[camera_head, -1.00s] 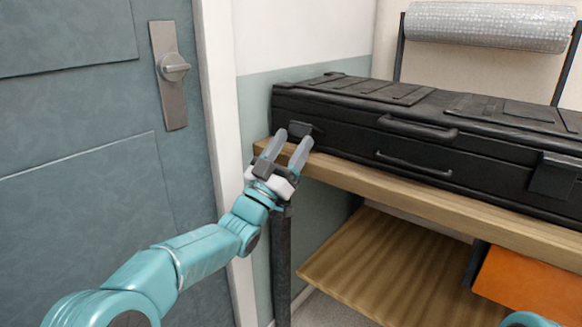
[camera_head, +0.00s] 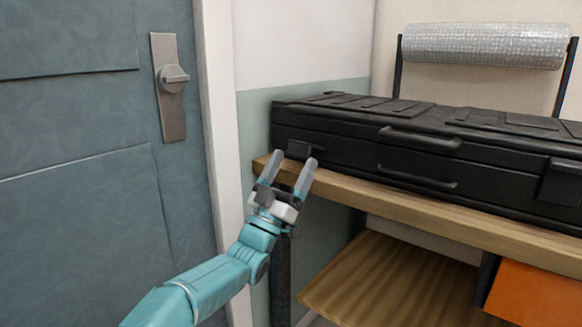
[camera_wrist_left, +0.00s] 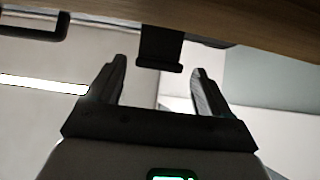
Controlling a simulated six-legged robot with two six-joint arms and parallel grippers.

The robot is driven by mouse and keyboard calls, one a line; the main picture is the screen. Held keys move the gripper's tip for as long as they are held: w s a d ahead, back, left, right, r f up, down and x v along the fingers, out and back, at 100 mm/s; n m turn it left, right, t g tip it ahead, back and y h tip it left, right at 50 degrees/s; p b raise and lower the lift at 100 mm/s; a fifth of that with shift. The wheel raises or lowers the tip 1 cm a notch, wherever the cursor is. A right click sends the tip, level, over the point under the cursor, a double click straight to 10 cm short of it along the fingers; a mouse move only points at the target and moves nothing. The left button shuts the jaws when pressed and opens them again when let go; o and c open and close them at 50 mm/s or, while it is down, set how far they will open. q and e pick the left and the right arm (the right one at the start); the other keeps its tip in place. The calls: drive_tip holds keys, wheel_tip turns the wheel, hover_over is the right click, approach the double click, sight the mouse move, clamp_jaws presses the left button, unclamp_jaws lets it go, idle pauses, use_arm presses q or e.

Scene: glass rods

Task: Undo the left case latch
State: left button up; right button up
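The left case latch (camera_head: 299,149) is a small dark block on the front of the black case (camera_head: 340,155), near its left end. My left gripper (camera_head: 293,160) is open and empty in front of the bench edge, its fingertips just below and either side of the latch. They look apart from it, but the depth is hard to judge. In the left wrist view my left gripper (camera_wrist_left: 158,72) shows spread fingers with a dark block (camera_wrist_left: 160,46) between and beyond them; I cannot tell for certain that this is the latch. My right gripper is not in view.
The case rests on a wooden bench top (camera_head: 400,205). It has two front handles (camera_head: 420,138) and a right latch (camera_head: 562,180). A lower shelf (camera_head: 385,285) and an orange box (camera_head: 525,295) are below. A blue-grey door (camera_head: 80,200) stands at left.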

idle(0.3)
use_arm(q)
drive_tip(key=p+v, duration=0.1)
drive_tip(key=v, duration=1.5)
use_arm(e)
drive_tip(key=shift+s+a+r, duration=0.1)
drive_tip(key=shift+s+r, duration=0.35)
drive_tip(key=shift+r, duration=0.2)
use_arm(q)
drive_tip(key=shift+s+f, duration=0.1)
drive_tip(key=shift+s, duration=0.05)
